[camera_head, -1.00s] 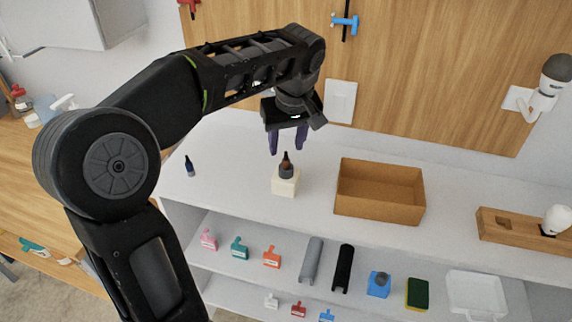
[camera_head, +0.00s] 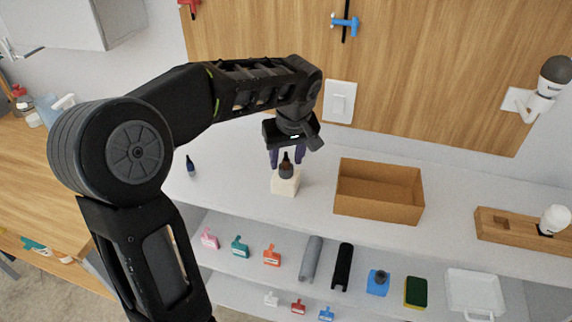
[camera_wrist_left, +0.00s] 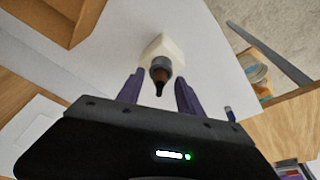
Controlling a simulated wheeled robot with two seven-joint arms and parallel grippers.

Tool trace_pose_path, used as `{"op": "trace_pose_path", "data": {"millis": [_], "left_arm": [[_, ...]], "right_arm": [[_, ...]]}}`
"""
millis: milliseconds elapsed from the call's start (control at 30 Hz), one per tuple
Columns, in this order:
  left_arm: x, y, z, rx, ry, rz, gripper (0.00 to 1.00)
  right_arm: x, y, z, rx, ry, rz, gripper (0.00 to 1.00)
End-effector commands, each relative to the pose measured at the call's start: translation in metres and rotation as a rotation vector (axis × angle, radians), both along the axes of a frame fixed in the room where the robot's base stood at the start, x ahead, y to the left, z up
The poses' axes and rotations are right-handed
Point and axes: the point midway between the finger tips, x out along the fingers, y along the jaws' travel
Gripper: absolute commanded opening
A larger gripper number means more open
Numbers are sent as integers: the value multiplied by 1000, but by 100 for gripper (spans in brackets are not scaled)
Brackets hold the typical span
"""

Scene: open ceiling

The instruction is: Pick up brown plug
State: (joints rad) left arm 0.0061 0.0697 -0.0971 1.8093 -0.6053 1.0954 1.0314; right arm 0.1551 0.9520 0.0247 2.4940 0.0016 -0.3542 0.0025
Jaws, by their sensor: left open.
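The brown plug (camera_head: 286,168), dark brown with a pointed tip and a grey collar, stands upright on a small cream block (camera_head: 286,185) on the white shelf top. In the left wrist view the plug (camera_wrist_left: 159,80) shows between the fingertips, with the cream block (camera_wrist_left: 163,45) beyond it. My left gripper (camera_head: 287,158) is open, pointing down just above the plug, its purple fingers on either side. In the left wrist view the fingers (camera_wrist_left: 159,88) are apart, with no clear contact on the plug. My right gripper is in neither view.
An empty brown box (camera_head: 379,215) stands to the right of the block, and a wooden holder (camera_head: 520,232) farther right. A small blue bottle (camera_head: 191,168) stands to the left. Several items fill the lower shelves. The wooden wall rises behind.

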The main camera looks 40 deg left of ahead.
Motion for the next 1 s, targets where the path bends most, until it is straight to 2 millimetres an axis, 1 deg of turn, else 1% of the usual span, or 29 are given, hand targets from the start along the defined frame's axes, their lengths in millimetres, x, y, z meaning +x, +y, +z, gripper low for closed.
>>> {"op": "trace_pose_path", "data": {"millis": [133,667,1000], "left_arm": [[0,0,0,0,0,0,43],[0,0,0,0,0,0,0],[0,0,0,0,0,0,0]], "right_arm": [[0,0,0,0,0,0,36],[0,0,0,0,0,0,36],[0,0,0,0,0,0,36]]}}
